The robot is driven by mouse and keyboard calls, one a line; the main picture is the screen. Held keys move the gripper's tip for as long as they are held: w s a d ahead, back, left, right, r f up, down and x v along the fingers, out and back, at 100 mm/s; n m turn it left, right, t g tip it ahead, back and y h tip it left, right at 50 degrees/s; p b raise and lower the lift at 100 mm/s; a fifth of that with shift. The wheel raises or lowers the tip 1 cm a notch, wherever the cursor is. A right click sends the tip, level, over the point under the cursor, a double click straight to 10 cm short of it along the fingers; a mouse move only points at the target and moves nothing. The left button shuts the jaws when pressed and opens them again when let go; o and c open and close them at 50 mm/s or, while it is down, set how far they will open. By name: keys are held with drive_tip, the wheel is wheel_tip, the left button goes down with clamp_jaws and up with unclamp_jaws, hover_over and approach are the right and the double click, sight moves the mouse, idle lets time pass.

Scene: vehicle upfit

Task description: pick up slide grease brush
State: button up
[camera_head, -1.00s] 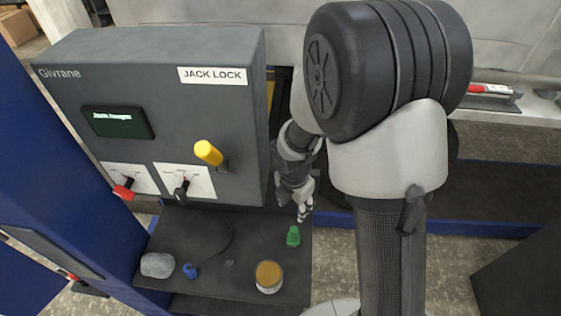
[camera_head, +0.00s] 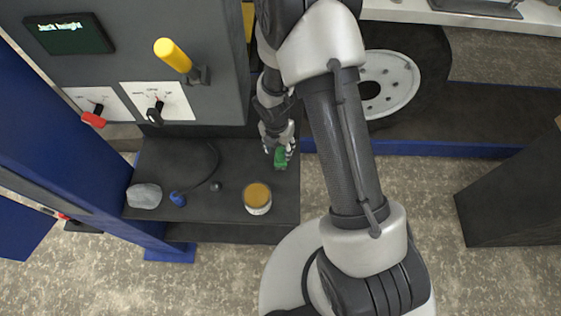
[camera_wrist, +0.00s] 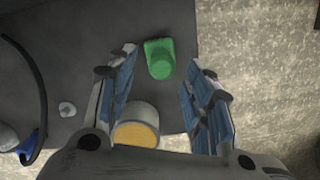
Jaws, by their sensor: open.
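A small green object (camera_head: 280,159) stands near the right edge of the dark shelf (camera_head: 232,225); I take it for the slide grease brush, though no bristles show. In the wrist view the green object (camera_wrist: 159,59) lies between and slightly beyond my fingertips. My gripper (camera_head: 279,148) is open and empty, right above and partly in front of it in the head view. In the wrist view the blue-padded fingers of my gripper (camera_wrist: 166,75) stand apart on either side of the green object, with no clear contact.
A round tin with an amber top (camera_head: 257,196) stands close by, low between my fingers in the wrist view (camera_wrist: 137,133). A control cabinet (camera_head: 150,60) rises behind.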

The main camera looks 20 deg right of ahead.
sight(280, 154)
drive_tip(key=shift+w+d+f+b, duration=0.15)
drive_tip(key=shift+f+b, duration=0.75)
drive_tip(key=shift+f, duration=0.5)
drive_tip(key=shift+w+d+f+b, duration=0.1)
drive_tip(key=shift+f+b, duration=0.8)
drive_tip(key=shift+f, duration=0.45)
drive_tip(key=shift+r, duration=0.1)
clamp_jaws()
